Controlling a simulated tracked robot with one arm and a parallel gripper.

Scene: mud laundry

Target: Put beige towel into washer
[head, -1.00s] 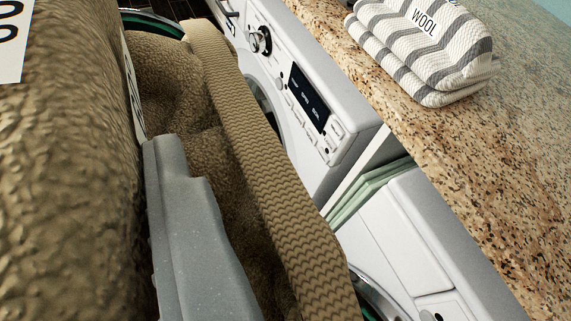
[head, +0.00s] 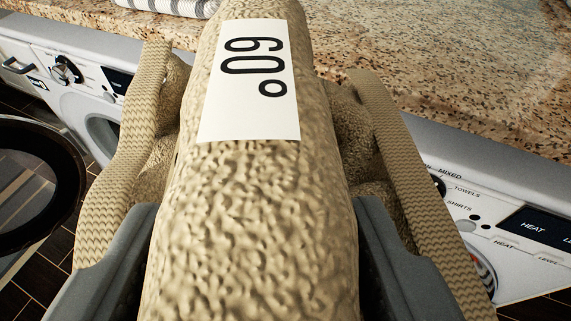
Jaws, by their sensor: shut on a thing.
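The beige towel (head: 255,215) fills the middle of the head view, rolled or folded, with a white "60°" label (head: 248,80) on top. Its woven edge bands hang down on both sides. My gripper (head: 258,262) is shut on the towel, with one grey finger on each side of it. The towel is held up in front of the worktop and the machines. A white washer (head: 95,85) stands at the left behind the towel, its round door opening partly hidden by it. A dark round glass door (head: 38,185) stands open at the far left.
A speckled granite worktop (head: 440,70) runs across the back above the machines. A striped towel (head: 170,6) lies on it at the top edge. Another white machine (head: 510,235) with a dial and "HEAT" display is at the right. Dark floor tiles (head: 45,275) show at lower left.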

